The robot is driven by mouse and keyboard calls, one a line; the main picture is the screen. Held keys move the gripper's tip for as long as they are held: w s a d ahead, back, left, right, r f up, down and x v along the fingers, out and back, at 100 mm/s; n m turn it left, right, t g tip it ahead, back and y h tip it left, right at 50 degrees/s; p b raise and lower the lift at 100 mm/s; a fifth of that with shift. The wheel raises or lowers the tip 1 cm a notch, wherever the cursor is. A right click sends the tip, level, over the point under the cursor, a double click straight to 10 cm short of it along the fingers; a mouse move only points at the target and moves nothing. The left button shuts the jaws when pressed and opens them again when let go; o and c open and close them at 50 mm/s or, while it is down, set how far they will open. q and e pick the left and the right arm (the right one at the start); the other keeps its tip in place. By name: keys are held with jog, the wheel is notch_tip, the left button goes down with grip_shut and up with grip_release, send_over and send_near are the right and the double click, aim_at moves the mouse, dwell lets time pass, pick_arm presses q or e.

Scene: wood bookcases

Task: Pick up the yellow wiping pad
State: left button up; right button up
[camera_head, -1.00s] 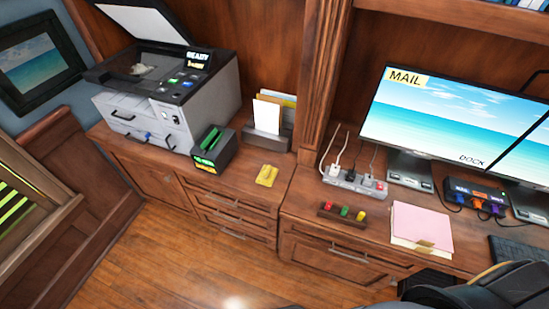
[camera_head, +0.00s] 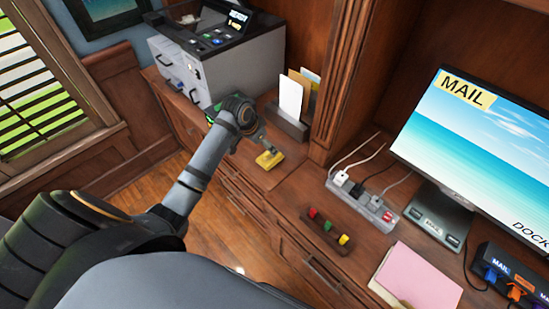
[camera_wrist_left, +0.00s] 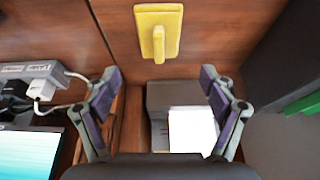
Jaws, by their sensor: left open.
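The yellow wiping pad (camera_head: 269,159) lies on the wooden cabinet top, in front of the letter holder. In the left wrist view the pad (camera_wrist_left: 172,30) shows a raised yellow handle, at the top middle, beyond my fingertips. My left gripper (camera_head: 258,147) is close beside the pad in the head view. In the left wrist view my left gripper (camera_wrist_left: 157,80) has its fingers spread wide with nothing between them. The pad is not held. My right gripper is not in view.
A letter holder (camera_head: 287,122) with envelopes stands behind the pad. A power strip (camera_head: 362,204) with cables and a tray of coloured pieces (camera_head: 327,228) sit to the right. The printer (camera_head: 230,62) is at the back left. Bare wood surrounds the pad.

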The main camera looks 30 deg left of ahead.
pick_arm(q)
jog(key=x, duration=0.2)
jog(key=shift+w+d+f, duration=0.25)
jog(key=shift+w+f, duration=0.05)
jog(key=x, duration=0.5)
jog(key=shift+s+a+f+p, duration=0.2)
jog(key=shift+f+p, duration=0.05)
jog(key=shift+p, duration=0.1)
jog(key=shift+r, duration=0.1)
jog(key=c, duration=1.4)
jog(key=shift+o, duration=0.2)
jog(key=shift+r, duration=0.25)
notch_tip(320, 180, up, 3)
jog(key=shift+a+f+b, duration=0.1)
jog(key=shift+b, duration=0.35)
jog(key=s+r, duration=0.9)
jog(key=s, duration=0.5)
jog(key=shift+d+r, duration=0.35)
jog(key=shift+d, duration=0.05)
